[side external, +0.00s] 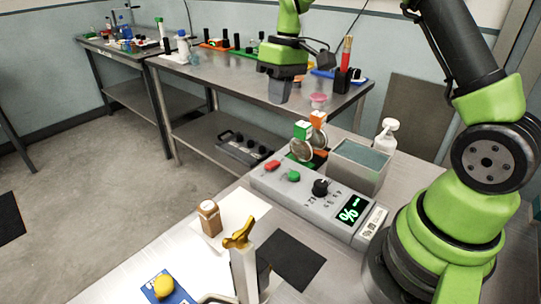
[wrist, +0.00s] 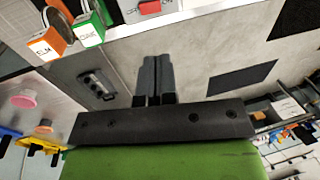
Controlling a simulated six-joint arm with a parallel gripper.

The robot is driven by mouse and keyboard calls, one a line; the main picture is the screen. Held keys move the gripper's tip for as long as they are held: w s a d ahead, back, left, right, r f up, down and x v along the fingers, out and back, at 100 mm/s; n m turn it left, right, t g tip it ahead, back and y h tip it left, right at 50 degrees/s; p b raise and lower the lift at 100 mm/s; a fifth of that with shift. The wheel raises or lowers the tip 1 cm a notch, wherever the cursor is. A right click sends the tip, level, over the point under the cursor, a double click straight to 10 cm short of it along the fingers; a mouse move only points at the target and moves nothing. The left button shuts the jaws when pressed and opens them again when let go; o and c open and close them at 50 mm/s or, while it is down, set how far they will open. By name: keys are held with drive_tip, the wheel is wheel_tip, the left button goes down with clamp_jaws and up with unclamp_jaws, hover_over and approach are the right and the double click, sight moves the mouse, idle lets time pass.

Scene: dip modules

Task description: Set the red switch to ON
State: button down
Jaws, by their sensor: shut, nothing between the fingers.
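The red switch (side external: 272,165) is at the left end of the top of a grey control box (side external: 335,207), beside a green switch (side external: 294,176). Its setting is too small to read. The red switch also shows at the top edge of the wrist view (wrist: 150,7), partly cut off. My gripper (side external: 279,98) is above and behind the box, clearly apart from the red switch. In the wrist view its fingers (wrist: 157,72) are together, with nothing between them.
The box also has a black knob (side external: 321,187) and a lit green display (side external: 348,214). Green and orange labelled holders (side external: 302,132) and a grey bin (side external: 358,165) stand behind it. A wooden-coloured block (side external: 210,218) and a yellow-topped stand (side external: 240,235) are in front.

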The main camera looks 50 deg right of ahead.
sight(273, 164)
drive_tip(key=shift+w+d+f, duration=0.1)
drive_tip(key=shift+d+f, duration=0.05)
drive_tip(key=shift+f, duration=0.2)
drive_tip(key=a+f, duration=0.1)
drive_tip(key=f, duration=0.8)
drive_tip(key=a+f, duration=0.1)
drive_tip(key=f, duration=0.3)
drive_tip(key=shift+a+f, duration=0.35)
drive_tip(key=shift+a+f, duration=0.1)
drive_tip(key=shift+f, duration=0.15)
drive_tip(key=shift+d+r, duration=0.2)
drive_tip(key=shift+d, duration=0.6)
